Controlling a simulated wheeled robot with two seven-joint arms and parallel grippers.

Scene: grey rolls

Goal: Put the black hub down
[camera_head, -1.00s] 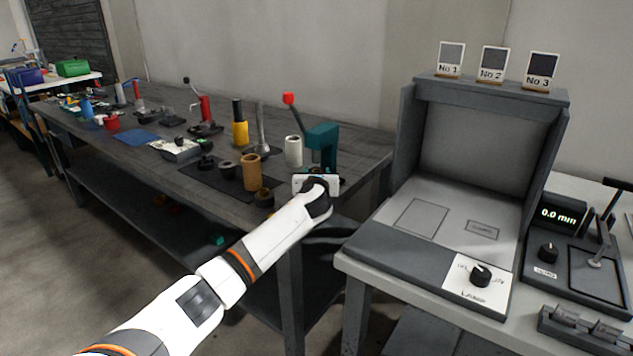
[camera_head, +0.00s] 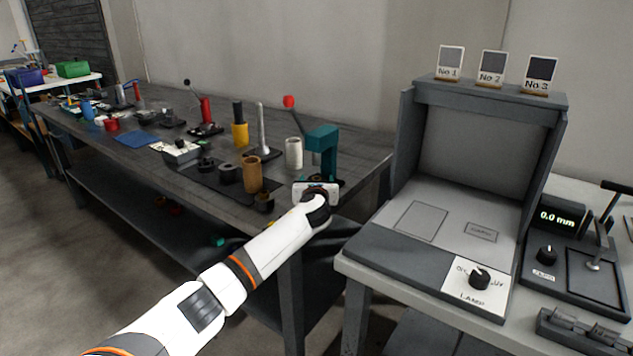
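My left gripper (camera_head: 316,187) is at the front right edge of the long dark bench, just in front of the teal press. Its wrist and white body hide the fingers, so I cannot tell whether it is open, shut or holding anything. No black hub shows clearly in it. Small dark round parts stand on the bench: one (camera_head: 206,163) and a wider one (camera_head: 230,173) on the dark mat (camera_head: 196,181), and another (camera_head: 264,201) near the front edge, left of my gripper. I cannot tell which, if any, is the black hub. My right gripper is out of view.
The teal press (camera_head: 322,140) with a red-knobbed lever stands right behind my gripper. A brown tube (camera_head: 252,174), a white cylinder (camera_head: 293,153) and a yellow-black tool (camera_head: 239,133) stand nearby. A grey viewing booth (camera_head: 413,150) stands on the right table, across a gap.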

